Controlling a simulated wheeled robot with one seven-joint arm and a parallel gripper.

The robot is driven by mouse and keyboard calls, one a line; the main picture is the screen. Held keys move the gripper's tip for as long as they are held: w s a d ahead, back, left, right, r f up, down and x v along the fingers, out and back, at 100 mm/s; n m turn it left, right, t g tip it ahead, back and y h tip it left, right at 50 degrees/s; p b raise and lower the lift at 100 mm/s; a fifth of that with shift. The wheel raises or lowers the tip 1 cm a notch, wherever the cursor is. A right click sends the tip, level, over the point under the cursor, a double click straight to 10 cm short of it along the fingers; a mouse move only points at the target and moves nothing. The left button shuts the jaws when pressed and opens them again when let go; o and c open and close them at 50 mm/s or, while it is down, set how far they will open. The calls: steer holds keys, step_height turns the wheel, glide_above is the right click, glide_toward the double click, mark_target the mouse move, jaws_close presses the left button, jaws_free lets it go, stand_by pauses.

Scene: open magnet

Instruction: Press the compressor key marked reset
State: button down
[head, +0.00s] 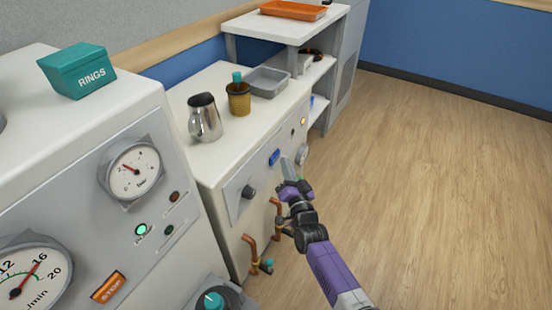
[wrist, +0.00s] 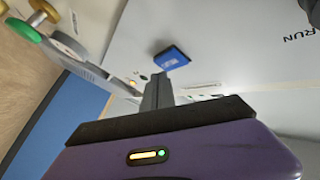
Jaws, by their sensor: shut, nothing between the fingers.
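A blue key (head: 274,157) sits on the pale front panel of the low cabinet. It also shows in the wrist view (wrist: 170,57), where its lettering is too small to read. My gripper (head: 287,164) is in front of this panel, just right of the blue key in the head view. In the wrist view its closed grey fingers (wrist: 157,82) point toward the panel, with their tips just below the key. The fingers hold nothing. I cannot tell whether the tips touch the panel or the key.
A black knob (head: 248,191) and a lit yellow lamp (head: 303,121) are on the same panel. Copper pipes (head: 276,215) stick out below. A steel jug (head: 204,118) and a brown pot (head: 239,98) stand on top. An orange STOP key (head: 108,286) is on the nearer console. Floor at right is clear.

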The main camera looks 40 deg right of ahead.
steer(key=shift+w, duration=0.1)
steer(key=shift+w+a, duration=0.15)
steer(key=shift+w, duration=0.15)
steer(key=shift+w+a, duration=0.15)
steer(key=shift+w, duration=0.25)
stand_by(1.1)
steer(key=shift+s, duration=0.1)
steer(key=shift+s+d, duration=0.25)
steer(key=shift+s, duration=0.45)
steer(key=shift+b, duration=0.3)
steer(key=shift+s+d+b, duration=0.15)
steer(key=shift+s+d, duration=0.15)
steer(key=shift+s, duration=0.5)
steer(key=shift+s+d+b, duration=0.15)
steer(key=shift+s+d, duration=0.15)
steer(key=shift+s, duration=0.45)
steer(key=shift+s+d+b, duration=0.15)
steer(key=shift+s+d, duration=0.15)
steer(key=shift+s, duration=0.5)
